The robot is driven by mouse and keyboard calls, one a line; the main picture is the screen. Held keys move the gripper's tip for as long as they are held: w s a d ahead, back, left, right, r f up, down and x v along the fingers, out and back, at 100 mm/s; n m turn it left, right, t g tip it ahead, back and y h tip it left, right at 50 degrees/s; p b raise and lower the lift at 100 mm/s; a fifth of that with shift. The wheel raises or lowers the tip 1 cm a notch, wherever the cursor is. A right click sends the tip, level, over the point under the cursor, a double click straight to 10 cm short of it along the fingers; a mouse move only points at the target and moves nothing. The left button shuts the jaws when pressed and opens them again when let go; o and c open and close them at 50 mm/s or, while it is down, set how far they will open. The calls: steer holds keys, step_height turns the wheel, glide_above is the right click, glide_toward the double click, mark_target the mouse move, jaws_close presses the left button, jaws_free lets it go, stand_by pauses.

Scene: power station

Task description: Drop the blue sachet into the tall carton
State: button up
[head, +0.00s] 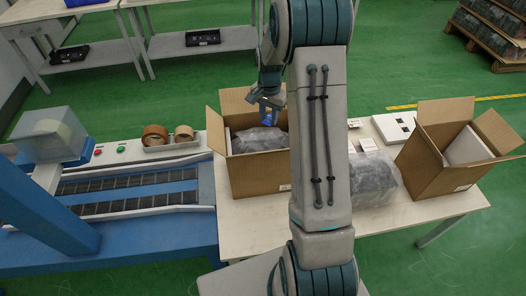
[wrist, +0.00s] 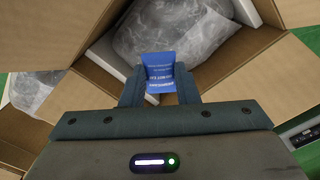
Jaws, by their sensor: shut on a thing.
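My gripper (head: 267,103) is shut on the blue sachet (wrist: 159,76), which has pale printing and stands up between the fingertips. The sachet also shows as a small blue patch below my gripper in the head view (head: 267,118). My gripper is over the open left carton (head: 262,176), with the sachet above its opening. A grey wrapped bundle (wrist: 170,28) and a white panel (wrist: 112,55) lie inside this carton. A second open carton (head: 437,170) stands tilted in the picture at the right, with a white panel inside. I cannot tell which carton counts as the tall one.
A grey wrapped bundle (head: 369,180) lies on the table (head: 238,214) between the cartons, partly behind my arm. A white plate (head: 393,126) lies behind it. A conveyor (head: 130,192) with tape rolls (head: 155,135) beside it is at the left. Carton flaps stand out around the opening.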

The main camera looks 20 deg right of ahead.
steer(key=o, duration=1)
step_height(320, 180, up, 14)
steer(key=b, duration=0.1)
steer(key=s+a+r+n+t, duration=0.1)
steer(key=s+a+r+n, duration=0.15)
steer(key=s, duration=0.35)
steer(key=s+a+r+n, duration=0.2)
steer(key=s+a, duration=0.2)
steer(key=s, duration=0.2)
steer(key=s+a+f+n+t, duration=0.1)
steer(key=s+a+n, duration=0.1)
steer(key=s, duration=0.5)
steer(key=s+a+f+n+t, duration=0.1)
steer(key=s+a+f+n, duration=0.1)
steer(key=s+n, duration=0.2)
steer(key=s, duration=0.3)
steer(key=shift+s+a, duration=0.35)
steer(key=shift+s, duration=0.05)
